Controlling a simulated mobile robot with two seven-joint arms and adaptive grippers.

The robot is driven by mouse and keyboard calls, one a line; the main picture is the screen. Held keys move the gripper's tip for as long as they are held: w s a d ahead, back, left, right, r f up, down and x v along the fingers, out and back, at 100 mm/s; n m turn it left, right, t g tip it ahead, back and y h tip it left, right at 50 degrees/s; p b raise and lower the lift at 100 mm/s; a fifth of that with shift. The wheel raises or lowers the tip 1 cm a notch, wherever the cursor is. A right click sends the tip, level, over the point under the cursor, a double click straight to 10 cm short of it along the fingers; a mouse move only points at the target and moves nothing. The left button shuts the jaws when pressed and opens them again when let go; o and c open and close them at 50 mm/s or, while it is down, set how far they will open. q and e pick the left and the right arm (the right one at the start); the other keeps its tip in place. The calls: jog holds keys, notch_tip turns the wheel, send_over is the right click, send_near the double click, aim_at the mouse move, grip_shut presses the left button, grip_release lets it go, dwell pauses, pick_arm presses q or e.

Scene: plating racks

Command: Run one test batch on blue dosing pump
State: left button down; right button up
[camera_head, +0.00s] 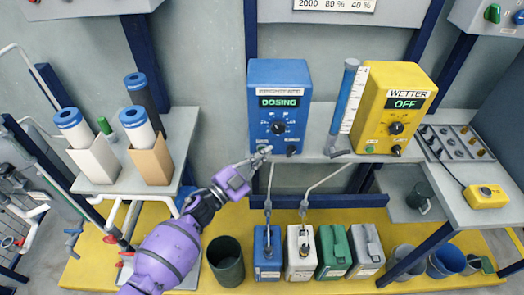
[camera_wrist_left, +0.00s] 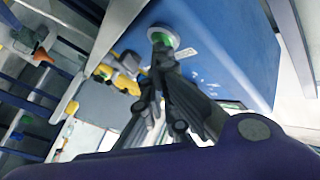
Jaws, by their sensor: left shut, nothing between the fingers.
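The blue dosing pump (camera_head: 279,82) stands on the grey shelf, and its green display (camera_head: 278,101) reads "DOSING". A dark dial (camera_head: 278,127) is below the display. My left gripper (camera_head: 265,151) is shut and empty, with its fingertips at the pump's lower left front. In the left wrist view the fingertips (camera_wrist_left: 160,42) are at a green button (camera_wrist_left: 168,39) in a pale ring on the blue housing (camera_wrist_left: 232,42). They look to touch it or nearly so; how far it is pressed cannot be told. My right gripper is not in view.
Filter cartridges (camera_head: 75,128) stand left; a dark bin (camera_head: 226,265) is on the floor.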

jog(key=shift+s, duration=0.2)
pick_arm(q)
jog(key=shift+s+p, duration=0.35)
jog(key=shift+s, duration=0.5)
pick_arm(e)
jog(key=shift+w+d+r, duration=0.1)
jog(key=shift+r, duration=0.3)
pick_arm(q)
jog(key=shift+s, duration=0.1)
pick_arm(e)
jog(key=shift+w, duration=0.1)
pick_arm(q)
jog(key=s+p, duration=0.1)
jog(key=s, duration=0.4)
jog(key=shift+p, duration=0.3)
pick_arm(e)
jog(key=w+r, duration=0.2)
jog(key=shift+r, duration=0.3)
pick_arm(q)
jog(key=shift+w, duration=0.1)
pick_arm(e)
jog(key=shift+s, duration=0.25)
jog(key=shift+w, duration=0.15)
